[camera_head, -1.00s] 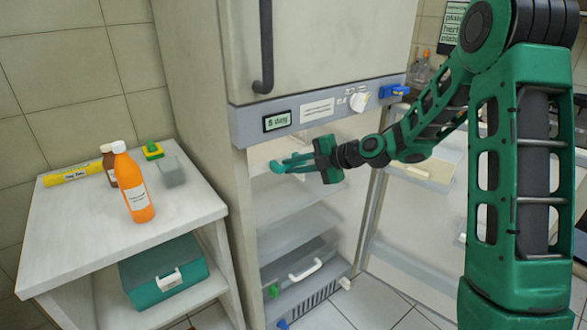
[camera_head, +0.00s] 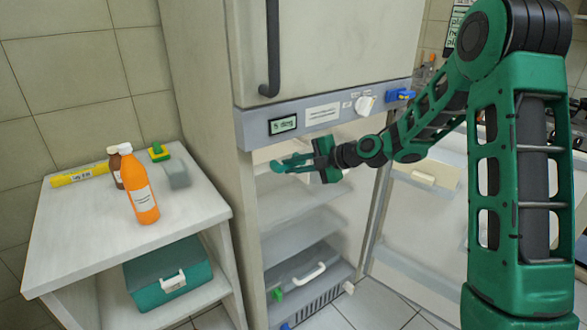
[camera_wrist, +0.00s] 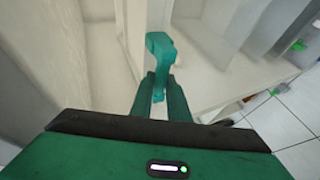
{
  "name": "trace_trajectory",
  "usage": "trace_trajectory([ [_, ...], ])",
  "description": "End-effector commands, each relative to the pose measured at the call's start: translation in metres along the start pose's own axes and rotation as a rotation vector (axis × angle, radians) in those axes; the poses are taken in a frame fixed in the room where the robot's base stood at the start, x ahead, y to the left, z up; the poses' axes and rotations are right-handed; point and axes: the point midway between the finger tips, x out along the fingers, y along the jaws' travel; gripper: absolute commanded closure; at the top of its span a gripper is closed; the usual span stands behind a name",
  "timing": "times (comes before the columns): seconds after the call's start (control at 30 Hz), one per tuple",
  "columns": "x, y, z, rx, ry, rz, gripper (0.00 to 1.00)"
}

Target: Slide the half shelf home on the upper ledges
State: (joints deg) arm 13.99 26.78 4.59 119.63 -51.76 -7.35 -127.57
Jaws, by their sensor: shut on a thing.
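The cabinet (camera_head: 360,112) stands open below its upper door, and pale translucent shelves show inside. My gripper (camera_head: 284,163) is in the upper part of the opening, near its left side. The upper ledges cannot be told clearly, and my fingers cover part of that area.
A cart (camera_head: 80,235) at the left carries an orange bottle (camera_head: 141,195), a brown bottle and a yellow box. A teal case (camera_head: 168,276) sits on its lower shelf. A drawer with a white handle (camera_head: 308,273) is low in the cabinet. The open lower door is at the right.

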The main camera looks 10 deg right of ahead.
Motion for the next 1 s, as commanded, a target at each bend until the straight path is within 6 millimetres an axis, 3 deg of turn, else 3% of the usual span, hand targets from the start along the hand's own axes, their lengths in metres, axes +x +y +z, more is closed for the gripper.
trace_trajectory([
  [1.0, 0.022, 0.012, 0.009, -0.001, 0.0, 0.0, 1.0],
])
